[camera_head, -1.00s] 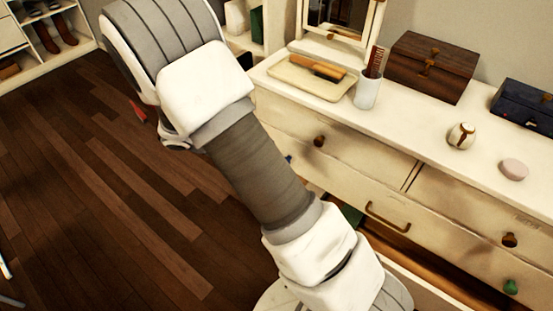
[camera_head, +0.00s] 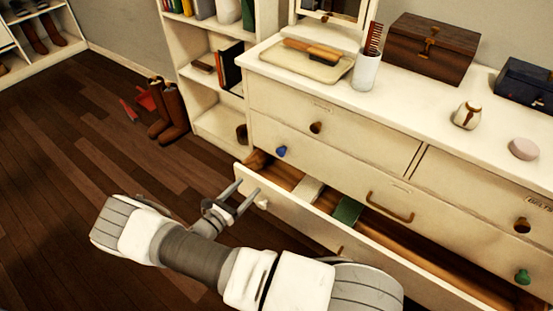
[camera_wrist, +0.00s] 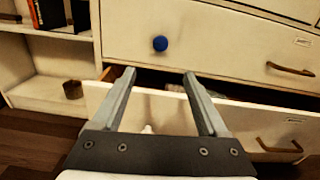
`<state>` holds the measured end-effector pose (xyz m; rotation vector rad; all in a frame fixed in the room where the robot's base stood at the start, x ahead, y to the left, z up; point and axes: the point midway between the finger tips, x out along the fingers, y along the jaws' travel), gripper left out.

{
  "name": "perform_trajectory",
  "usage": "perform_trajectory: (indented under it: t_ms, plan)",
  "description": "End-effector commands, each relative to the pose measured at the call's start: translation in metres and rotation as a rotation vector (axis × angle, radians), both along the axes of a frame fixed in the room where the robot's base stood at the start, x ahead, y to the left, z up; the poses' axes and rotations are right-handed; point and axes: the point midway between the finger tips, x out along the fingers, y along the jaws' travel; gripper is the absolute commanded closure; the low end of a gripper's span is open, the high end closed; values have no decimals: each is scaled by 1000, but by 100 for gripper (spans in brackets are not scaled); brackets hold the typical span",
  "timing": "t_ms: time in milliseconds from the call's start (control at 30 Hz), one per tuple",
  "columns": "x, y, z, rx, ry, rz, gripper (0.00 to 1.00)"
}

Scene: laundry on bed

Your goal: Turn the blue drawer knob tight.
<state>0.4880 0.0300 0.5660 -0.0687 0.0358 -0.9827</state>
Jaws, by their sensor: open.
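The blue drawer knob (camera_head: 281,151) is on the left end of the dresser's middle drawer front. In the wrist view the blue knob (camera_wrist: 160,43) is round, above and beyond my fingertips, near the middle. My gripper (camera_head: 238,195) is open and empty, in front of the left end of the pulled-out lower drawer (camera_head: 300,217). In the wrist view my gripper (camera_wrist: 160,75) has its two fingers spread, with the open drawer's front edge behind them. The fingers do not reach the knob. Whether the knob is loose cannot be told.
The open lower drawer juts out below the knob and holds a green item (camera_head: 347,210) and a pale one. A white knob (camera_head: 262,204) is on its front. A bookshelf (camera_head: 210,85) stands left of the dresser.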

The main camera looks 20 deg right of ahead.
Motion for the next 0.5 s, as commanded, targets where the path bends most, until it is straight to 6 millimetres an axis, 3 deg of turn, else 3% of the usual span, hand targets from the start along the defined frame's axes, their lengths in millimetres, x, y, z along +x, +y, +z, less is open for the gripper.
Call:
perform_trajectory:
  t_ms: [167,500]
  plan:
    - [13,-22,-1,-2,0,-4,24]
    - [54,-84,-2,0,-2,-6,24]
